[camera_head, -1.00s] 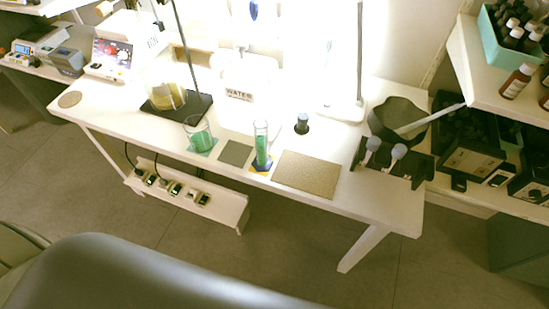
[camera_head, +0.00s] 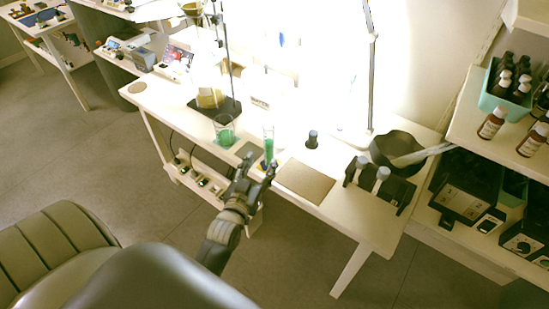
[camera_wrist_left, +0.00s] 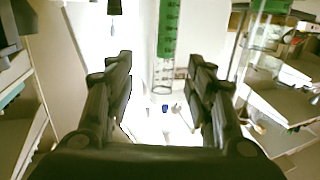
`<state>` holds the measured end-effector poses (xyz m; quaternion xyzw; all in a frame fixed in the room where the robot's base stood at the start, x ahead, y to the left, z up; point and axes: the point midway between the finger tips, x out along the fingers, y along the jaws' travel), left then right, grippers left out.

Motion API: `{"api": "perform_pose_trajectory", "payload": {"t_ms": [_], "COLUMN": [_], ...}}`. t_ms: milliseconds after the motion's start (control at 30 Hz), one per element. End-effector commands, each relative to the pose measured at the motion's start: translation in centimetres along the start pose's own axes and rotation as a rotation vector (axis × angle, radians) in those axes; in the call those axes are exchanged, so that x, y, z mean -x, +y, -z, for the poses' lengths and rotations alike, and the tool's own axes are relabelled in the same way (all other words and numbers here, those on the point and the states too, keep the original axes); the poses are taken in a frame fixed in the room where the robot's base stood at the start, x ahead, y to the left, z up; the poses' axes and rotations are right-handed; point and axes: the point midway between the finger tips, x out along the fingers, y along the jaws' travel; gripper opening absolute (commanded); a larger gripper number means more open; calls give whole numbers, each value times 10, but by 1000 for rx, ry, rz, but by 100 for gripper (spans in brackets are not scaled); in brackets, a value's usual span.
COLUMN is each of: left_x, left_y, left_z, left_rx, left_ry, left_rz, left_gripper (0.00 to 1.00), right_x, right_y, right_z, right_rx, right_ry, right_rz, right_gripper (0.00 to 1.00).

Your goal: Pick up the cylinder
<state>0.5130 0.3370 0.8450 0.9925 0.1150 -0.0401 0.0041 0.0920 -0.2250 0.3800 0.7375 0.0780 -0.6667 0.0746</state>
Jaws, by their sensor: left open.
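The cylinder is a tall, narrow clear glass holding green liquid (camera_head: 268,146). It stands upright near the front edge of the white table. In the left wrist view the cylinder (camera_wrist_left: 168,38) shows graduation marks and lies ahead, in line with the gap between the fingers. My left gripper (camera_head: 258,167) is open and empty, just in front of the cylinder at the table edge. The fingers also frame the left wrist view (camera_wrist_left: 158,72). The cylinder's base is partly hidden behind the gripper in the head view. My right gripper is not in view.
A beaker of green liquid (camera_head: 225,134) stands left of the cylinder. A brown mat (camera_head: 304,182) lies to its right, with a small dark bottle (camera_head: 312,139) behind. Farther right are a black rack (camera_head: 379,186) and a dark mortar (camera_head: 396,150).

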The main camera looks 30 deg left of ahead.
Motion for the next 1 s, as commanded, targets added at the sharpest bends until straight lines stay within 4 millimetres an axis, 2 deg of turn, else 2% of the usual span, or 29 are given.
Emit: {"api": "perform_pose_trajectory", "payload": {"t_ms": [33, 100, 200, 433, 700, 1000], "left_x": [0, 0, -7, -42, -62, -100], "left_y": [-5, -10, -12, -13, -14, -15], "left_z": [20, 36, 45, 48, 48, 48], "left_rx": [2, 2, 2, 2, 2, 3], "left_ry": [35, 66, 83, 84, 81, 81], "left_rz": [11, 21, 26, 25, 25, 24], "left_gripper": [49, 49, 49, 49, 49, 49], "right_x": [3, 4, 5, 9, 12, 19], "right_y": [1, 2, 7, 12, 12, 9], "right_z": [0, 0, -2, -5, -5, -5], "right_rx": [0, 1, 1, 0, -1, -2], "right_ry": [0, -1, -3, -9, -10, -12], "right_rz": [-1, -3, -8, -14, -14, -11], "right_gripper": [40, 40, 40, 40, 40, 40]}}
